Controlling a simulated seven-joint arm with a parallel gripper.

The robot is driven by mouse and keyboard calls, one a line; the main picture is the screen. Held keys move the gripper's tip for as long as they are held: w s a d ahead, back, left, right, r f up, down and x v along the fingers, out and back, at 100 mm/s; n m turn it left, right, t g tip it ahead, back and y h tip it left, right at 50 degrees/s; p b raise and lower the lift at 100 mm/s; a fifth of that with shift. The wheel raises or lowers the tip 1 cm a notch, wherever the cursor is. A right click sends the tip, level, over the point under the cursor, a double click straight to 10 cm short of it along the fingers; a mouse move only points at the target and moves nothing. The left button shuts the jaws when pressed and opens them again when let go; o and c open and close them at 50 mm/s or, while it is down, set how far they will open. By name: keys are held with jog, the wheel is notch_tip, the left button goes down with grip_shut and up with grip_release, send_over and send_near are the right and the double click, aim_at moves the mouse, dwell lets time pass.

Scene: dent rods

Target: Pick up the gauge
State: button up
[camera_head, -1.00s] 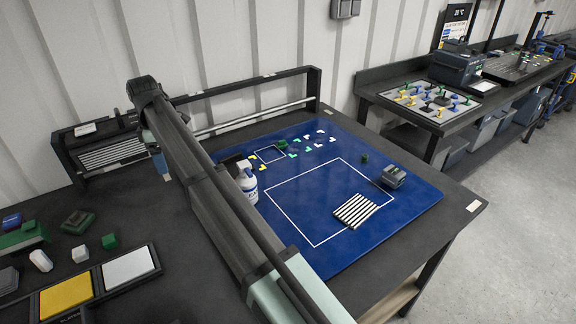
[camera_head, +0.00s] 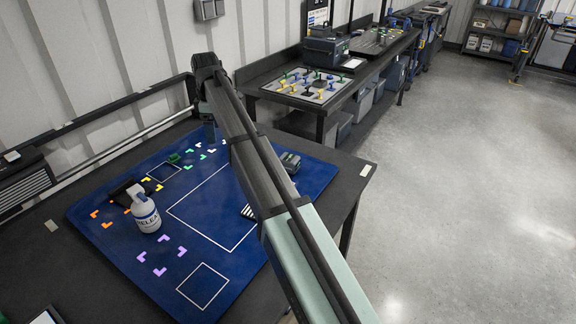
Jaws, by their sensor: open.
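I cannot tell for certain which thing is the gauge. A small grey device (camera_head: 291,162) on the right of the blue mat (camera_head: 120,250) is one candidate; my arm partly covers it. A dark object (camera_head: 123,193) behind the white bottle (camera_head: 145,212) is another, too small to make out. My gripper (camera_head: 209,134) hangs down at the far end of my arm, over the back of the mat. It is open, with nothing visible in it; its fingertips are hard to make out. It is apart from both objects.
A small green piece (camera_head: 174,158) and coloured corner marks lie on the mat. A striped block (camera_head: 248,212) is mostly behind my arm. A rail runs along the back wall. A second bench (camera_head: 300,90) with a pegged board stands behind. The mat's front left is mostly clear.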

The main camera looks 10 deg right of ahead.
jog(key=s+d+m, duration=0.1)
jog(key=d+m, duration=0.3)
jog(key=d, duration=1.6)
jog(key=n+t+y, duration=0.2)
jog(key=n, duration=3.2)
send_near(290, 158)
jog(key=x, duration=0.7)
jog(key=shift+w+d, duration=0.25)
jog(key=shift+d, duration=0.1)
jog(key=shift+a+x, duration=0.2)
jog(key=shift+x, duration=1.15)
jog(key=shift+a+x, duration=0.2)
jog(key=shift+x, duration=1.1)
jog(key=shift+s+r, duration=0.1)
jog(key=shift+s, duration=0.05)
